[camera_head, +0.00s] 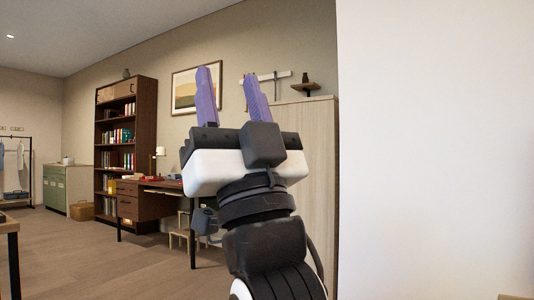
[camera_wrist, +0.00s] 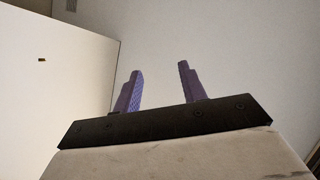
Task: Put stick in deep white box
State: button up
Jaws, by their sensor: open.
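My gripper (camera_head: 232,97) is raised in the head view, with its two purple fingers pointing up and spread apart. It is open and nothing is between the fingers. In the wrist view my gripper (camera_wrist: 160,88) also shows empty, against a pale wall or ceiling. I see no stick and no deep white box that I can make out in either view.
A dark desk (camera_head: 150,200) with small items on it stands behind my arm. A tall brown bookshelf (camera_head: 127,150) and a green cabinet (camera_head: 66,187) are farther left. A pale wardrobe (camera_head: 318,170) and a white wall (camera_head: 435,150) are at the right. Wooden floor (camera_head: 75,255) is open at the left.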

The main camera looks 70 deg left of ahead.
jog(key=s+a+f+n+g+h, duration=0.2)
jog(key=s+a+f+n+h, duration=0.2)
jog(key=s, duration=0.7)
notch_tip(320, 180, down, 2)
jog(key=shift+a+f+n, duration=0.1)
jog(key=shift+a+n, duration=0.5)
jog(key=shift+a, duration=0.05)
